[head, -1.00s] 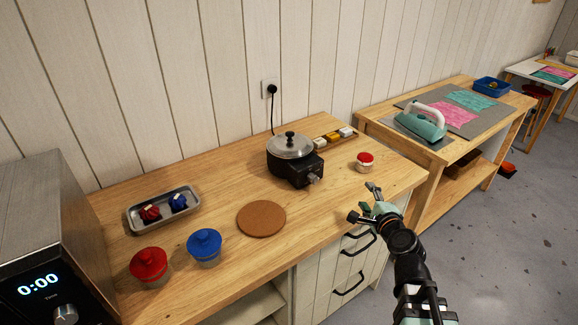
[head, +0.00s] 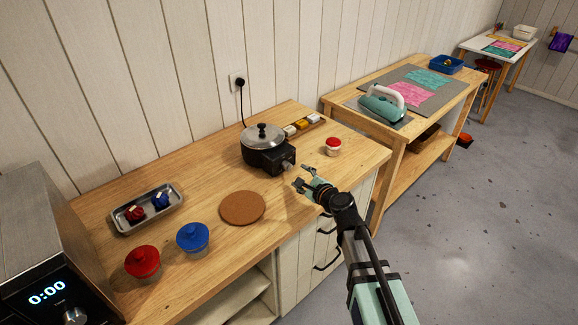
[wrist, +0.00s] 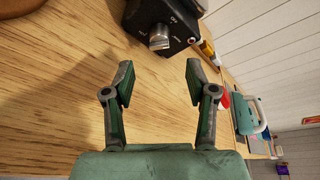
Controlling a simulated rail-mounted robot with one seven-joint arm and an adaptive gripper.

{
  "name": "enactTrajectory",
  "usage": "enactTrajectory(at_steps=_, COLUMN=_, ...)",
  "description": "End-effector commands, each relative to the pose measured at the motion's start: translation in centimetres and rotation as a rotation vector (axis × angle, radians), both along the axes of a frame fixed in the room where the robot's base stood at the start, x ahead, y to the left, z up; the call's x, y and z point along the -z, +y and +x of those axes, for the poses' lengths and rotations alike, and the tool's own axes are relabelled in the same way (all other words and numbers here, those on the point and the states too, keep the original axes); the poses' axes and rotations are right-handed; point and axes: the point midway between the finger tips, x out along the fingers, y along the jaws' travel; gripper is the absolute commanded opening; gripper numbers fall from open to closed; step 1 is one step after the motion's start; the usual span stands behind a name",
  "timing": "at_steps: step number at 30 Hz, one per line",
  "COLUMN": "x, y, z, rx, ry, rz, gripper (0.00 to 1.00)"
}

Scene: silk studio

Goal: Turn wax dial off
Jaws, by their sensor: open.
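The wax melter (head: 264,143) is a black pot with a steel lid and a black knob, standing on the wooden counter. Its dial (head: 288,165) is a silver knob on the black control box at its front right. In the wrist view the dial (wrist: 159,37) shows at the top, with white lettering beside it that reads OFF at its upper right. My gripper (head: 304,177) is open and empty, just in front and to the right of the dial, apart from it. In the wrist view the open fingers (wrist: 158,85) point towards the dial, which lies beyond their tips.
A red-lidded jar (head: 333,147) stands to the right of the melter. A cork mat (head: 242,208) lies front left. A power cord (head: 241,100) runs to the wall. The counter between mat and melter is clear.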

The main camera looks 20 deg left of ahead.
Motion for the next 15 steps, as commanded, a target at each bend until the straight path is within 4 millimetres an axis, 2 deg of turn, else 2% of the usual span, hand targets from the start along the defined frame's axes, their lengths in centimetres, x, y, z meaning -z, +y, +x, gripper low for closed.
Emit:
enactTrajectory(at_steps=1, x=0.1, y=1.0, z=1.1, rx=-0.001, ry=0.001, rz=0.0, gripper=0.57)
enactTrajectory(at_steps=6, x=1.0, y=3.4, z=3.1, rx=-0.001, ry=0.0, rz=-0.001, gripper=0.57)
enactTrajectory(at_steps=15, x=2.0, y=6.2, z=5.3, rx=-0.001, ry=0.0, rz=-0.001, gripper=0.57)
